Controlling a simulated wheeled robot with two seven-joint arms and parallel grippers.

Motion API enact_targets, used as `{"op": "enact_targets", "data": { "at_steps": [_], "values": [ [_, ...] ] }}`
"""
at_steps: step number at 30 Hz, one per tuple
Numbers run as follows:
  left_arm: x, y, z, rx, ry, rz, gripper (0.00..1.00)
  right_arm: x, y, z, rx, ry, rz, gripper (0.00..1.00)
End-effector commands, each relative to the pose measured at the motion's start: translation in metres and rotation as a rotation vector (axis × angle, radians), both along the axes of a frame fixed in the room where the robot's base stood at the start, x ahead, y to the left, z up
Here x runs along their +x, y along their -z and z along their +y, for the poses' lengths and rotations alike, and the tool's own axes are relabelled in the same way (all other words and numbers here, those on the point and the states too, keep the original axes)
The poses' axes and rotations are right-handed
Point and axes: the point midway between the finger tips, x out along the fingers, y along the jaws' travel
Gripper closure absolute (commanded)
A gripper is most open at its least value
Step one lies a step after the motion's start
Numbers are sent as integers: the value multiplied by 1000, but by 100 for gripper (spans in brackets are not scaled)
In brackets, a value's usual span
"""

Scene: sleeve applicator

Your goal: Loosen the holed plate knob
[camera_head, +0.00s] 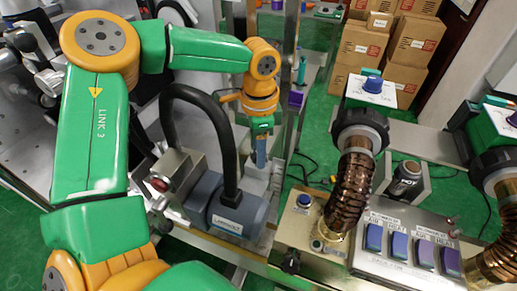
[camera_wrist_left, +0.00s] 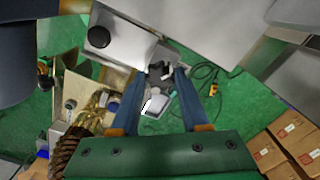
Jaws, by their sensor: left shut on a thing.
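My left gripper (camera_head: 260,158) points down beside the grey-blue motor-like housing, over a pale metal part of the machine. In the left wrist view its two blue fingers (camera_wrist_left: 160,75) are shut on a small dark knob (camera_wrist_left: 158,69), which shows between the fingertips. The knob is hidden by the fingers in the head view. A pale metal piece (camera_wrist_left: 154,104) shows below the knob, between the fingers. The holes of the plate cannot be made out. My right gripper is in neither view.
The grey-blue housing (camera_head: 228,212) with a thick black hose (camera_head: 226,140) stands close to the left gripper. A control box (camera_head: 405,240) with several blue and purple switches and a bronze ribbed hose (camera_head: 347,195) are to the right. Cardboard boxes (camera_head: 384,45) stand behind.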

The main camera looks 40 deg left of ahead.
Motion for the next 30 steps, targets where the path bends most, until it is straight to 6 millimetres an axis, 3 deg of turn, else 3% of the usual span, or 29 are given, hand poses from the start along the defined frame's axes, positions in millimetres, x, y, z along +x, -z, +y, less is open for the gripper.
{"op": "enact_targets", "data": {
  "at_steps": [22,23,24,26,30],
  "values": [
    [2,-2,0,-1,-77,-10,100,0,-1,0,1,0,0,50],
    [2,-2,0,-1,-77,-10,49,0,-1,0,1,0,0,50],
    [2,-2,0,-2,-77,-9,39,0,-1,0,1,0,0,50],
    [2,-2,0,-1,-77,-8,25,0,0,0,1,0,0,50],
    [1,-1,0,-1,-77,-5,25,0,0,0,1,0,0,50]
  ]
}}
